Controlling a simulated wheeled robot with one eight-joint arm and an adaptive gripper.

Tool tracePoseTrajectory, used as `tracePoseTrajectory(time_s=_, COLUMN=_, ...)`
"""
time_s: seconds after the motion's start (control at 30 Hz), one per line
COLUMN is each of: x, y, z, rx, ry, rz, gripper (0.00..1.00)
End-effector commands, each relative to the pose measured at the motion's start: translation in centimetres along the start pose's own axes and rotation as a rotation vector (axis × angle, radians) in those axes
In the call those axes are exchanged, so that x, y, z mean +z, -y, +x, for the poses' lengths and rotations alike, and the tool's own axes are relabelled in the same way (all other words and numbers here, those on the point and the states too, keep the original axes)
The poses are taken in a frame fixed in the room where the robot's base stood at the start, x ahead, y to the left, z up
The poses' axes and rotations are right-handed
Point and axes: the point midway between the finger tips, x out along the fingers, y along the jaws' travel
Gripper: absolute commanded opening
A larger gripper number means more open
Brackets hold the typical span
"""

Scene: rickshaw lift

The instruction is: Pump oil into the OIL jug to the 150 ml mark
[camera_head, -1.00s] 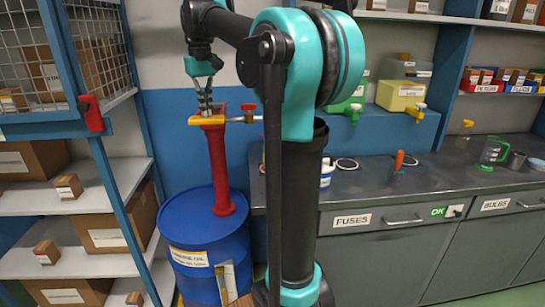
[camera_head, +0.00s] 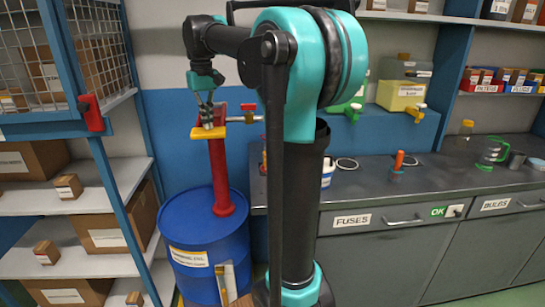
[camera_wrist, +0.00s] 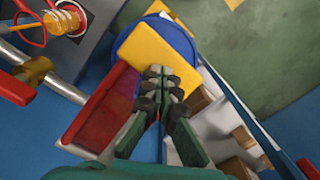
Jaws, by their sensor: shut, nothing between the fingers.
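A red pump (camera_head: 220,175) stands on a blue drum (camera_head: 205,235), with a yellow plate (camera_head: 208,133) at its top left. In the wrist view the fingertips (camera_wrist: 160,80) overlap the plate (camera_wrist: 155,48). A clear jug with a red handle and yellow content (camera_wrist: 70,20) appears top left there, beyond the spout (camera_wrist: 35,72). My arm mostly hides it in the head view; its label and level cannot be read.
The grey workbench (camera_head: 430,180) carries a clear jug with a green handle (camera_head: 493,152) and an orange-handled tool (camera_head: 398,162). A yellow container with a tap (camera_head: 402,95) stands on a blue ledge. Blue-framed shelves with boxes (camera_head: 105,225) stand close at left.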

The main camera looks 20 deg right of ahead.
Motion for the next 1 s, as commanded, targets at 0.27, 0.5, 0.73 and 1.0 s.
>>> tracePoseTrajectory(time_s=0.27, x=0.1, y=0.0, z=1.1, rx=-0.001, ry=0.001, rz=0.000, gripper=0.00)
tracePoseTrajectory(time_s=0.5, x=0.0, y=0.0, z=0.5, rx=-0.001, ry=0.001, rz=0.000, gripper=0.00)
tracePoseTrajectory(time_s=0.73, x=0.0, y=0.0, z=-2.0, rx=0.000, ry=0.000, rz=0.000, gripper=0.00)
tracePoseTrajectory(time_s=1.0, x=-0.1, y=0.0, z=-4.9, rx=0.000, ry=0.000, rz=0.000, gripper=0.00)
